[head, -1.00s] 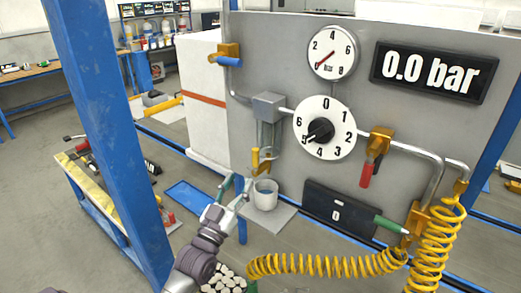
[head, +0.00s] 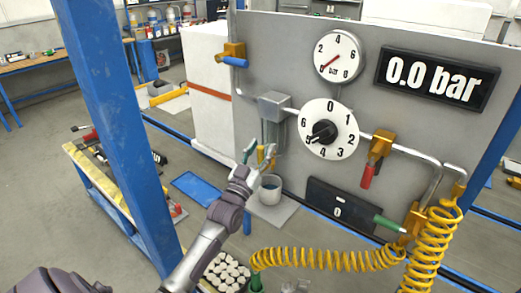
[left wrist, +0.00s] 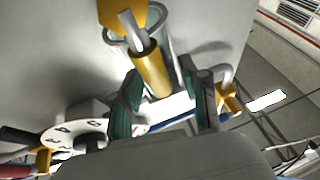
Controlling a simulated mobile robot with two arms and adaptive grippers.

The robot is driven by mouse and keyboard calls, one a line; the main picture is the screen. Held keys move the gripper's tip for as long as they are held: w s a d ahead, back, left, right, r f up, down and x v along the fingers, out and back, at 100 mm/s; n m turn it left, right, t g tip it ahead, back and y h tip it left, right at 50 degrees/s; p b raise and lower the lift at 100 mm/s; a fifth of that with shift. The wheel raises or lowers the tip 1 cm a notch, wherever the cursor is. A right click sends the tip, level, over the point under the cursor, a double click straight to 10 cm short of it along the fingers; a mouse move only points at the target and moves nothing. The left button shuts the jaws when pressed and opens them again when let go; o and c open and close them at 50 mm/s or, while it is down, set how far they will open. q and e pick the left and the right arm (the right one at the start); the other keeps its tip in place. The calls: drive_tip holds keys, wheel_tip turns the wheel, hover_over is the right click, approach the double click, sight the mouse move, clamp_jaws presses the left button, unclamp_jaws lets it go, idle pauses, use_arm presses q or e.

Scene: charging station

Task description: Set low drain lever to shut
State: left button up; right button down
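The low drain lever (head: 268,155) has a yellow handle and sits low on the grey panel, just above the bucket. In the left wrist view its yellow handle (left wrist: 152,74) joins a grey stem on a yellow mount. My left gripper (head: 256,157) is at the lever. In the left wrist view its green-padded fingers (left wrist: 164,92) are apart, with the handle's end between or just beyond their tips. I cannot tell whether either finger touches it. The gripper partly hides the lever in the head view. My right gripper is not in view.
A grey bucket (head: 269,190) stands below the lever. On the panel are a dial (head: 341,119), a gauge (head: 338,55), a red-handled valve (head: 372,165) and a blue-handled valve (head: 233,56). A yellow coiled hose (head: 325,258) hangs in front. A blue post (head: 110,120) stands left.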

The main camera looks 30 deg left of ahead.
use_arm(q)
clamp_jaws()
drive_tip(key=shift+d+m, duration=0.1)
drive_tip(key=shift+m, duration=0.2)
drive_tip(key=m+h+b, duration=0.1)
drive_tip(key=m, duration=0.1)
drive_tip(key=d+m+h+b, duration=0.1)
drive_tip(key=m, duration=0.1)
drive_tip(key=d+f+m+h+b, duration=0.1)
drive_tip(key=m+h, duration=0.1)
drive_tip(key=shift+s+d+t, duration=0.1)
drive_tip(key=shift+d+t, duration=0.05)
drive_tip(key=shift+t, duration=0.15)
drive_tip(key=d+f+m+g+h+b, duration=0.2)
drive_tip(key=f+m+h, duration=0.1)
drive_tip(key=m, duration=0.6)
drive_tip(key=d+f+m+g+h+b, duration=0.2)
drive_tip(key=f+m+g+h+b, duration=0.1)
drive_tip(key=m, duration=0.7)
drive_tip(key=shift+s+d+h+b, duration=0.15)
drive_tip(key=shift+d+h+b, duration=0.15)
drive_tip(key=shift+h, duration=0.6)
drive_tip(key=shift+f, duration=0.15)
drive_tip(key=shift+o, duration=0.8)
unclamp_jaws()
